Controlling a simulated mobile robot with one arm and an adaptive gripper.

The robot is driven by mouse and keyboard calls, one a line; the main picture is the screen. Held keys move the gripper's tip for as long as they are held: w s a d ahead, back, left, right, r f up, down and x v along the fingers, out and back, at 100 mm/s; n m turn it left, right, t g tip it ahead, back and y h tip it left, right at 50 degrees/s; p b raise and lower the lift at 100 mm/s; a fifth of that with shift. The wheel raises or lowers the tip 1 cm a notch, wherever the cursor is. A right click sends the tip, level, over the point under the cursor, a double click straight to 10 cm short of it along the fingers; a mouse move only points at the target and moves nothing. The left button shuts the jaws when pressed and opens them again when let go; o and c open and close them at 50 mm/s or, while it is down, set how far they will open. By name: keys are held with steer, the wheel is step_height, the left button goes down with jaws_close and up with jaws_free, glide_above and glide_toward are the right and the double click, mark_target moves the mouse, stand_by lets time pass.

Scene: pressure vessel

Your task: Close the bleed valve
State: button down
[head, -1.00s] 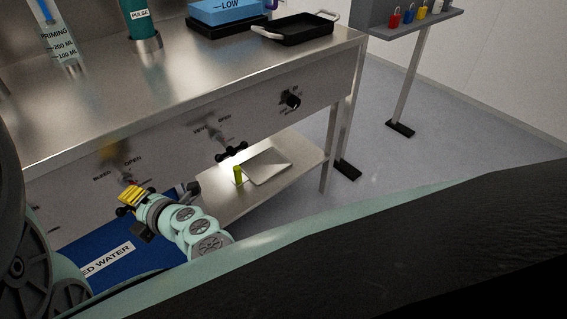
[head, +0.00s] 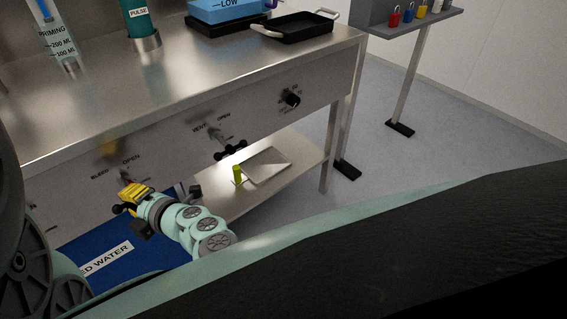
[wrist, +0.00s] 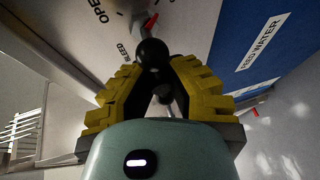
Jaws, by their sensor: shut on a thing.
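My gripper (head: 134,193) is at the front panel of the steel bench, below the BLEED and OPEN lettering (head: 130,161). In the wrist view, its yellow fingers (wrist: 158,72) are closed around the bleed valve's black knobbed handle (wrist: 153,52), whose round end shows just beyond the fingertips. A red pointer (wrist: 151,22) shows on the panel beside the handle, near the BLEED and OPEN words. In the head view the gripper hides most of the valve, so its exact angle is hard to tell.
A black vent valve handle (head: 231,150) and another black knob (head: 291,99) sit further right on the panel. A blue FEED WATER container (head: 150,259) is under the bench, close to my gripper. A lower shelf (head: 215,203) holds a yellow-green item (head: 238,175).

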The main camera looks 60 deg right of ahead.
steer(key=shift+f, duration=0.15)
steer(key=c, duration=1)
jaws_free()
steer(key=shift+s, duration=0.1)
steer(key=v, duration=1.2)
